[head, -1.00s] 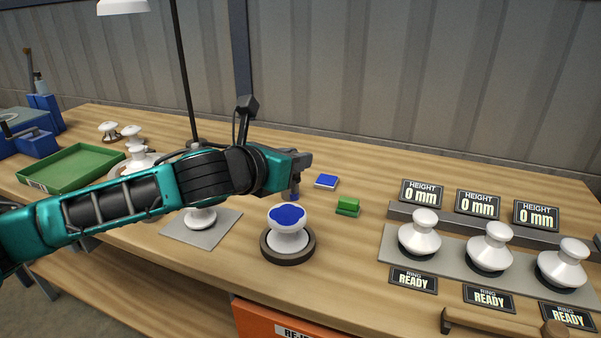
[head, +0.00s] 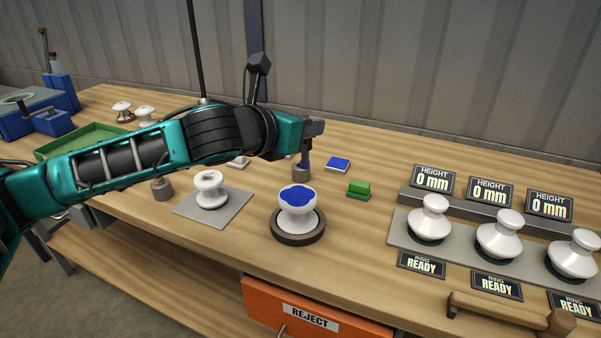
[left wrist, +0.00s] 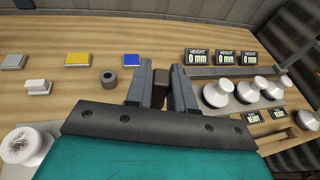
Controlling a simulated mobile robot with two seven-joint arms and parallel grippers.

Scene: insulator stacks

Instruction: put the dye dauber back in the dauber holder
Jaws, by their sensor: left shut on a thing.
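My left gripper (head: 314,130) is above the bench, with its fingers pointing down. In the left wrist view its fingers (left wrist: 168,88) are shut on the brown dye dauber (left wrist: 161,78), which is partly hidden between them. My right gripper is not in view.
A white insulator with a blue top (head: 297,206) stands on a dark round base in front. A blue pad (head: 338,164) and a green block (head: 358,188) lie right of the holder. Another insulator (head: 209,188) is on a grey plate. Several insulators and displays stand at right.

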